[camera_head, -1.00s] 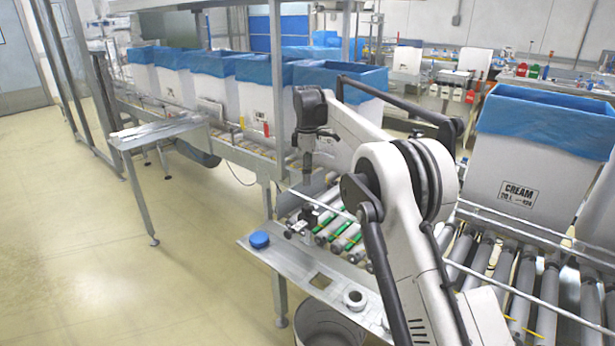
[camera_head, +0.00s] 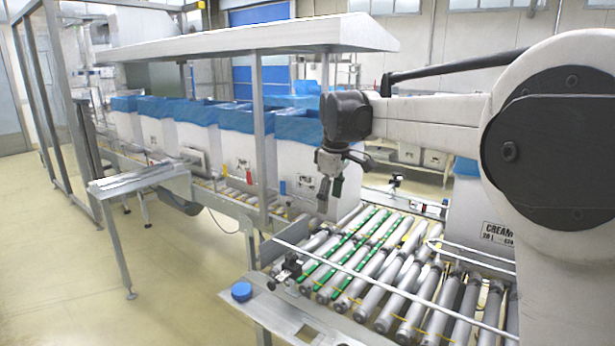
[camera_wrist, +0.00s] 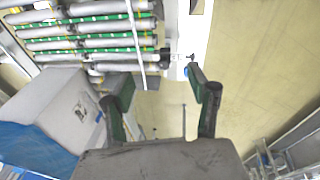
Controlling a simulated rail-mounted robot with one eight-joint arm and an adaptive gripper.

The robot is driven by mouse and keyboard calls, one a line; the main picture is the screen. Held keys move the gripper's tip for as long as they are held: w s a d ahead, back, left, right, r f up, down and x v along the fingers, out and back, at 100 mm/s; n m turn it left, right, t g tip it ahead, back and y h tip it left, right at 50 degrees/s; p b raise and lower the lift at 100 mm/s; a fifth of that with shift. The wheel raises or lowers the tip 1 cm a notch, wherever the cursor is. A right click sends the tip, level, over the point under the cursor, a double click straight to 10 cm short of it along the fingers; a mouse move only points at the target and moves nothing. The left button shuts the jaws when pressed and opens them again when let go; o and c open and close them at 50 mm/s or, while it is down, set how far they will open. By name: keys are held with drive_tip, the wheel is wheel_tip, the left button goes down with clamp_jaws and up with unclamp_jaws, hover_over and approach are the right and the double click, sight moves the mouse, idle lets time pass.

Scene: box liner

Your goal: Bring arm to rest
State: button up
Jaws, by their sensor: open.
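My gripper (camera_head: 331,192) hangs from the end of my arm above the roller conveyor in the head view, with its fingers pointing down. In the wrist view my gripper (camera_wrist: 160,90) shows two dark fingers with green inner pads, spread apart with nothing between them. Floor and the conveyor's edge lie beyond the fingertips. My arm crosses the right half of the head view and hides part of the box marked CREAM (camera_head: 480,215). The gripper touches nothing that I can see.
The roller conveyor (camera_head: 410,285) below has green strips between some rollers. Several blue-lined white boxes (camera_head: 195,150) stand in a row at the back left. A blue cap (camera_head: 241,291) sits on the metal ledge. A grey post (camera_head: 258,150) stands left of my gripper. Floor at left is clear.

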drive_tip(key=s+d+r+m+t, duration=0.1)
drive_tip(key=s+d+m, duration=0.3)
drive_tip(key=s, duration=0.6)
drive_tip(key=s+d+r+m+t, duration=0.15)
drive_tip(key=s+d, duration=0.35)
drive_tip(key=s, duration=0.6)
drive_tip(key=s+d+f+m+t, duration=0.1)
drive_tip(key=s+d+f+m, duration=0.1)
drive_tip(key=s+f, duration=0.4)
drive_tip(key=s+d+f+m+t, duration=0.1)
drive_tip(key=s+d+f+m, duration=0.2)
drive_tip(key=s+f, duration=0.3)
drive_tip(key=s+m, duration=0.1)
drive_tip(key=s, duration=0.4)
drive_tip(key=shift+s, duration=0.4)
